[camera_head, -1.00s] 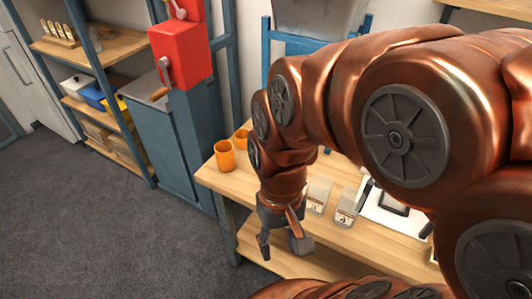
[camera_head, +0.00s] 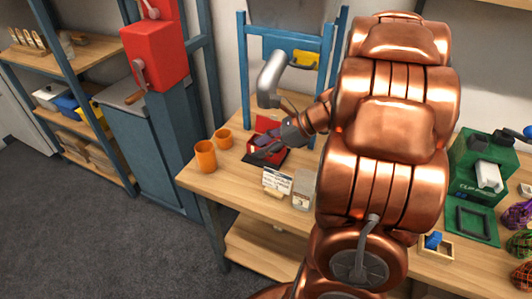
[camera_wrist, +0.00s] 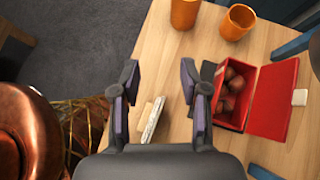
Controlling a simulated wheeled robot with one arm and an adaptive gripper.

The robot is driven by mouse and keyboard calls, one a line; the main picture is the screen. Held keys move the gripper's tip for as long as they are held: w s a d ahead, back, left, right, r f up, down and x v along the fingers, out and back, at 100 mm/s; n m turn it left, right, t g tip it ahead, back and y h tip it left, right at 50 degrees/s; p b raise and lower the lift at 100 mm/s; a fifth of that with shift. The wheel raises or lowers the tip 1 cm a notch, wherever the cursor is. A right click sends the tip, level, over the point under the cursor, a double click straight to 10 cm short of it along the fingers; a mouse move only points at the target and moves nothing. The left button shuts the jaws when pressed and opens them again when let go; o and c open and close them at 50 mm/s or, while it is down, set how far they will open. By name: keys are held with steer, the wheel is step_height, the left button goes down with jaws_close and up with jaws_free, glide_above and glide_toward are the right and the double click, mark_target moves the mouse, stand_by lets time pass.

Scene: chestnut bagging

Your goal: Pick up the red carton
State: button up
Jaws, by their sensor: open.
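The red carton (camera_head: 268,125) stands on the wooden table below the blue frame, and my arm's end partly covers it in the head view. In the wrist view the red carton (camera_wrist: 273,101) is to the right, with its lid open and several brown chestnuts (camera_wrist: 231,88) inside. My gripper (camera_wrist: 158,82) is open with nothing between its fingers. The right finger overlaps the carton's left side in the wrist view; I cannot tell whether they touch. In the head view my gripper (camera_head: 262,146) is at the carton's front.
Two orange cups (camera_head: 205,156) (camera_head: 223,138) stand left of the carton. A small white card (camera_head: 277,181) and a clear container (camera_head: 303,189) stand in front of it. Blue frame posts (camera_head: 244,70) rise behind. A green box (camera_head: 482,160) stands to the right.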

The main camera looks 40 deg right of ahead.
mark_target(274, 126)
steer(key=w+d+f+m+t+h, duration=0.1)
steer(key=d+f+m+t+h, duration=0.15)
steer(key=d+m+t, duration=0.9)
steer(key=w+n+g, duration=0.1)
steer(key=w+g, duration=0.1)
steer(key=w+d+f+n+g, duration=0.1)
steer(key=w+g, duration=0.1)
steer(key=w+d+f+n+g, duration=0.1)
steer(key=g, duration=0.1)
steer(key=shift+w+d+f+g, duration=0.15)
steer(key=shift+w+d+g, duration=0.1)
steer(key=shift+w+g, duration=0.15)
steer(key=shift+r+p+x, duration=0.1)
steer(key=shift+p+x, duration=0.15)
steer(key=shift+x, duration=1.1)
steer(key=shift+r+p+x, duration=0.15)
steer(key=shift+p+x, duration=0.05)
steer(key=shift+x, duration=1.1)
steer(key=shift+w, duration=0.15)
jaws_close()
